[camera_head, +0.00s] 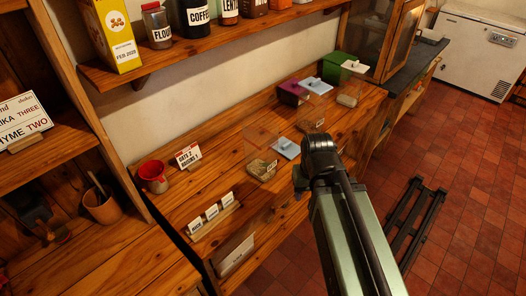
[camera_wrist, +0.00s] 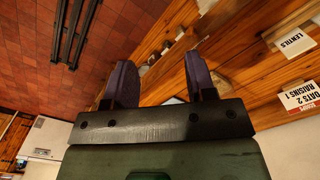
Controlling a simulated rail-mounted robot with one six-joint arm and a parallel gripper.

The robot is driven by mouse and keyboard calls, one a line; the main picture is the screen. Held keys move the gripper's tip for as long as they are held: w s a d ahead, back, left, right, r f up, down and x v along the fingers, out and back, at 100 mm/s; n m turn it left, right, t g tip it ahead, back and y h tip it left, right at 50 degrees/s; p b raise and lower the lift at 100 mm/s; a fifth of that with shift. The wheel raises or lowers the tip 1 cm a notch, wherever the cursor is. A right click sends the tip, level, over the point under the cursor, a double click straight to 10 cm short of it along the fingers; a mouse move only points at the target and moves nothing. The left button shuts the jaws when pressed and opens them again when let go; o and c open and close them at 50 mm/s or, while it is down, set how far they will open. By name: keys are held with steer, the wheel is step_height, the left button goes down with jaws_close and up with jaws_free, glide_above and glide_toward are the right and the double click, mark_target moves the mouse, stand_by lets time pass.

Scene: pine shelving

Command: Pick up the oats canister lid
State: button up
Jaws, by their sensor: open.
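A pale blue lid (camera_head: 287,148) with a knob lies on the counter, beside a clear canister (camera_head: 262,168) with pale contents. The canister's label is too small to read, so I cannot tell whether it is the oats one. Another pale blue lid (camera_head: 314,85) lies farther back by a purple box, and a white lid (camera_head: 355,66) is by a green box. My gripper (camera_wrist: 161,82) is open, with no object seen between its fingers. In the head view my arm's end is just right of the nearer blue lid, and the fingers are mostly hidden.
A card reading "OATS 2 RAISINS 1" (camera_head: 188,155) stands on the counter near a red-rimmed pot (camera_head: 153,175). Small white labels (camera_head: 211,212) line the front. More clear canisters (camera_head: 313,117) stand farther back. A shelf (camera_head: 200,48) with labelled jars hangs above. Red tiled floor is at right.

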steer(key=o, duration=0.9)
steer(key=n+b, duration=0.4)
steer(key=n, duration=0.4)
glide_above(287, 143)
step_height(287, 143, down, 4)
steer(key=shift+w+r, duration=0.1)
steer(key=shift+r, duration=0.15)
step_height(287, 143, down, 11)
steer(key=b, duration=1)
steer(key=shift+r, duration=0.45)
steer(key=c, duration=0.6)
